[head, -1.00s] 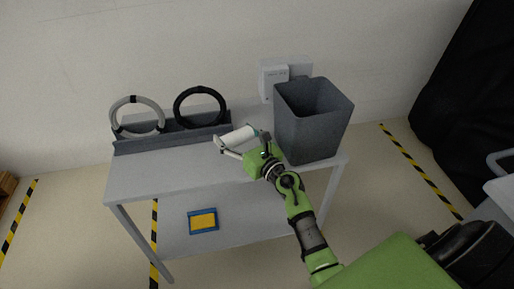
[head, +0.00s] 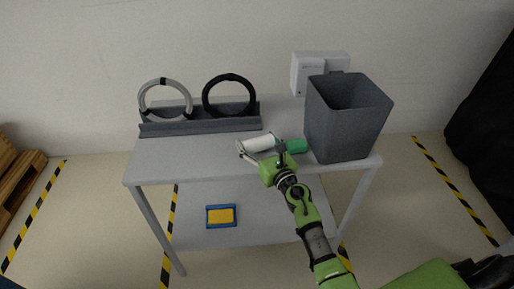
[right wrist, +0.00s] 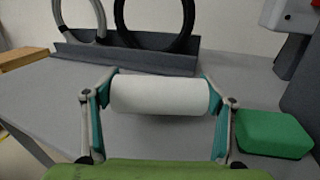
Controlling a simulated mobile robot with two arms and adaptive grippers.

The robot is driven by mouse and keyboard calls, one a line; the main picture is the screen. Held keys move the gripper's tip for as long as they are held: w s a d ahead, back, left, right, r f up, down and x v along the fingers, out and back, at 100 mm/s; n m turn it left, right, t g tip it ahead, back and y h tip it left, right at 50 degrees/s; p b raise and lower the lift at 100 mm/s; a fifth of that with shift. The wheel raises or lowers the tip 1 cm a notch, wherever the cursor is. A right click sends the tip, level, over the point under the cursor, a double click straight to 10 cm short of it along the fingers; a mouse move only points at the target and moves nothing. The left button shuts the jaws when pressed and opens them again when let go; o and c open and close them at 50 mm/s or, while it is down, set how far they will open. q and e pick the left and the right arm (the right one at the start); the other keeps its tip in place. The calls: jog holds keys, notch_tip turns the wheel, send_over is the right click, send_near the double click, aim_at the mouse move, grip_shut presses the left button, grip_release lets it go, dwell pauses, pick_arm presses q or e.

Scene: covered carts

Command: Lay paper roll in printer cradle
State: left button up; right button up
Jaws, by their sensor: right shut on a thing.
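The white paper roll (right wrist: 160,95) lies sideways between the fingers of my right gripper (right wrist: 158,97) in the right wrist view. The gripper is shut on the roll's two ends. In the head view the roll (head: 258,143) and my right gripper (head: 262,150) are over the front middle of the grey cart top (head: 180,158). I cannot tell whether the roll touches the top. A white and grey printer-like box (head: 319,72) is at the wall behind the bin; its cradle is not clearly visible. My left gripper is not in view.
A tall dark grey bin (head: 345,125) stands at the cart's right end. A green block (head: 297,146) lies between gripper and bin. A grey rack (head: 200,125) holds a grey ring (head: 146,101) and a black ring (head: 207,96). The cart top's left front is clear.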

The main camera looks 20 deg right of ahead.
jog(key=shift+f, duration=0.3)
jog(key=shift+f, duration=0.15)
jog(key=o, duration=0.9)
jog(key=shift+o, duration=0.2)
jog(key=shift+r, duration=0.2)
jog(key=s, duration=1.2)
jog(key=shift+d, duration=0.4)
